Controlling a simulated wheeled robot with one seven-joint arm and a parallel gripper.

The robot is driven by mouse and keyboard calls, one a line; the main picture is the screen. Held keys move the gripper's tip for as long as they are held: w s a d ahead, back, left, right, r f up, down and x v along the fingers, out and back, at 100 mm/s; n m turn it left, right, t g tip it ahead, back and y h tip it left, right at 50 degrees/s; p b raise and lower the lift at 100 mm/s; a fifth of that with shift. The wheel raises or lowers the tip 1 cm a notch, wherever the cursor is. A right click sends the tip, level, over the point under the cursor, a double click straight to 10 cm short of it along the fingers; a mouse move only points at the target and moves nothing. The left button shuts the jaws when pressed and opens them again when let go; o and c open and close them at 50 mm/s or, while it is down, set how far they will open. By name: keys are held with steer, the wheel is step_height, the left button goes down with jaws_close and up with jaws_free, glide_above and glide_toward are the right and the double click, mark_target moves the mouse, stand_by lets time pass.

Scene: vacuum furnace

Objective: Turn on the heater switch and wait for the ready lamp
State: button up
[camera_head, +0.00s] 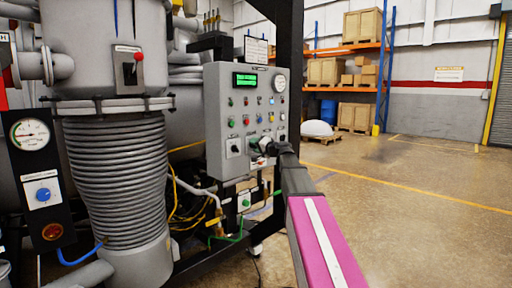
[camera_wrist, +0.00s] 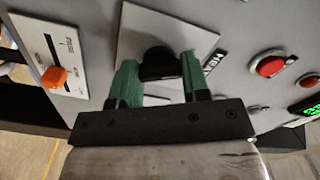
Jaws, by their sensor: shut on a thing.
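The grey control panel (camera_head: 217,95) stands right of the ribbed column, with a lit green display (camera_head: 245,80). My gripper (camera_head: 262,146) is at the panel's lower part; its fingers hide part of what is there. In the wrist view my gripper (camera_wrist: 158,75) has its green fingers on both sides of a black rotary knob (camera_wrist: 160,58) on a pale square plate, and is shut on it. Another black switch (camera_head: 234,147) on a white plate sits to the left of my gripper. I cannot read the labels or tell which lamp is the ready lamp.
An orange-handled slider (camera_wrist: 54,76) and a red button (camera_wrist: 267,64) flank the knob in the wrist view. Several coloured buttons and lamps (camera_head: 246,121) sit above my gripper. A gauge (camera_head: 281,84) is at the panel's top right. Open floor (camera_head: 420,185) lies to the right.

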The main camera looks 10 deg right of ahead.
steer(key=m, duration=1.1)
steer(key=shift+m, duration=0.6)
stand_by(0.4)
steer(key=o, duration=0.9)
steer(key=shift+s, duration=0.1)
steer(key=v, duration=1)
steer(key=shift+s+d, duration=0.25)
steer(key=shift+s, duration=0.05)
steer(key=shift+f, duration=0.1)
